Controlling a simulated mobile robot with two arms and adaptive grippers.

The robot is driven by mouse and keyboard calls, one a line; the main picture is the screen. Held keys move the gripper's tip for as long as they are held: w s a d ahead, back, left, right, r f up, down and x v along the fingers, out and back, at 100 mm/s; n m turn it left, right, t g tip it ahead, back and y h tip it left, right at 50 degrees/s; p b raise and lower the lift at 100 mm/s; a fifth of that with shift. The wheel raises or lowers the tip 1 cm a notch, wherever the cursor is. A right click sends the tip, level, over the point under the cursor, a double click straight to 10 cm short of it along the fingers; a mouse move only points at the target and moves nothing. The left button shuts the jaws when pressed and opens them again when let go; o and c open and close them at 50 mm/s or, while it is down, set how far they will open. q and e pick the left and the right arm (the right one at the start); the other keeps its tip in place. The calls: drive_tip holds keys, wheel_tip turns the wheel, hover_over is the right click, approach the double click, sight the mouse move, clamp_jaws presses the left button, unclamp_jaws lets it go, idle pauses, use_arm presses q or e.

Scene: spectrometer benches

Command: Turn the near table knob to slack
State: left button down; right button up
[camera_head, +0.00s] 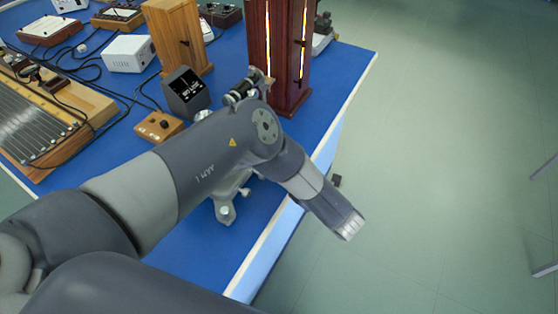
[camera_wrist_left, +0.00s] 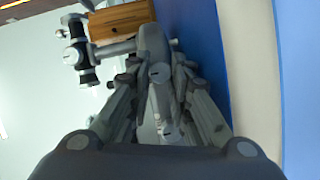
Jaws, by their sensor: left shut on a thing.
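The spectrometer stands near the front right edge of the blue bench, mostly hidden behind my left arm in the head view. Its grey foot (camera_head: 226,208) and dark tube (camera_head: 242,92) show around the arm. In the left wrist view the tube (camera_wrist_left: 78,58) is at upper left. My left gripper (camera_wrist_left: 157,74) has its fingers closed in on a small grey part at the spectrometer, which I take for the near table knob; the fingers largely cover it, and its setting cannot be read. My right gripper is not in view.
A dark red wooden lamp housing (camera_head: 287,50) stands close behind the arm. A small display box (camera_head: 186,92) and a wooden control box (camera_head: 158,126) sit to the left. The bench's pale edge (camera_head: 262,245) runs under the arm; open floor lies at right.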

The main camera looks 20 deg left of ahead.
use_arm(q)
drive_tip(key=shift+a, duration=0.1)
idle(0.3)
drive_tip(key=c, duration=1.5)
unclamp_jaws()
drive_tip(key=shift+o, duration=0.2)
drive_tip(key=shift+f, duration=0.1)
